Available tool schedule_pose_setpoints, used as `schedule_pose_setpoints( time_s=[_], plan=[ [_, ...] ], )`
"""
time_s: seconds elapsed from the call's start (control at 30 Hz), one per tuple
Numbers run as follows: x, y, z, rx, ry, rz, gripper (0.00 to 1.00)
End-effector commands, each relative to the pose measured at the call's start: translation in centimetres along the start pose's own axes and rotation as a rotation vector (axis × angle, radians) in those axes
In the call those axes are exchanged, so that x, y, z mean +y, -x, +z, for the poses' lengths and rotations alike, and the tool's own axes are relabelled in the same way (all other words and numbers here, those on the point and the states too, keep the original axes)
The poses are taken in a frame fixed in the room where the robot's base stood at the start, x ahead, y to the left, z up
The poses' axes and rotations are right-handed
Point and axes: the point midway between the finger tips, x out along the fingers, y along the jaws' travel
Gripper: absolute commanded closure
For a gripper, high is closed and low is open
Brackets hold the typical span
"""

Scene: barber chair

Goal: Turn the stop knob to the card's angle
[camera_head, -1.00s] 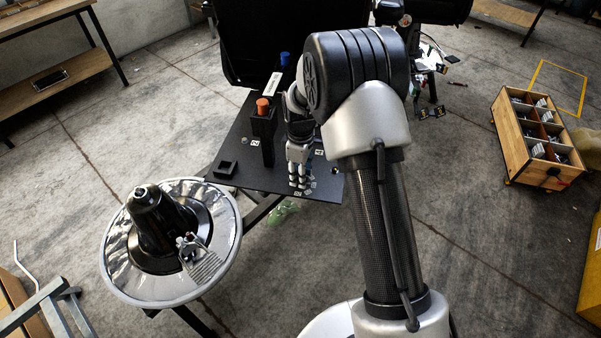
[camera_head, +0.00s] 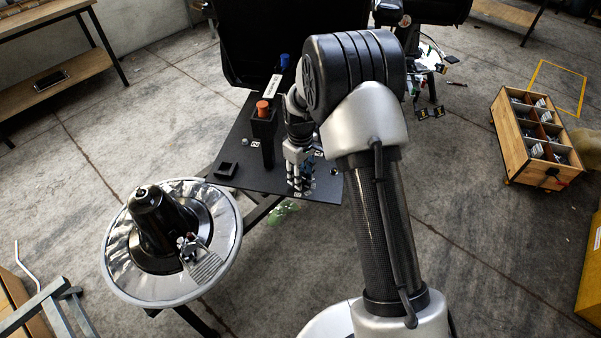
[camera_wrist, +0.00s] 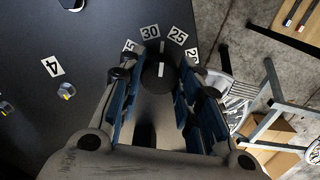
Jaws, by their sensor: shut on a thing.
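The stop knob (camera_wrist: 160,77) is round and black with a white line on top. In the wrist view it sits between the fingers of my gripper (camera_wrist: 157,80), which is shut on it. The white line points up the picture, between the labels 30 (camera_wrist: 150,31) and 25 (camera_wrist: 177,36), near a second white mark. Labels at both ends of the scale are partly hidden by the fingers. In the head view my gripper (camera_head: 299,180) points down at the black panel (camera_head: 235,172) and hides the knob. A white card (camera_head: 271,86) stands behind; its writing is unreadable.
An orange-topped black post (camera_head: 263,110) stands left of my gripper, with a blue knob (camera_head: 285,60) farther back. A label 4 (camera_wrist: 53,67) and small knobs lie on the panel. A round tray (camera_head: 232,240) with a black cone is at lower left.

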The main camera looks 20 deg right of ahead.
Motion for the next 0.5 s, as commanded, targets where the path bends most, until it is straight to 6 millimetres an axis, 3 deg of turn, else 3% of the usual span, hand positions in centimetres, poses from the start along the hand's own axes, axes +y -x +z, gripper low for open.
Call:
schedule_pose_setpoints(
  time_s=[0.5],
  plan=[
    [0.01, 0.05, -0.05, 0.002, -0.489, 0.0, 0.92]
  ],
)
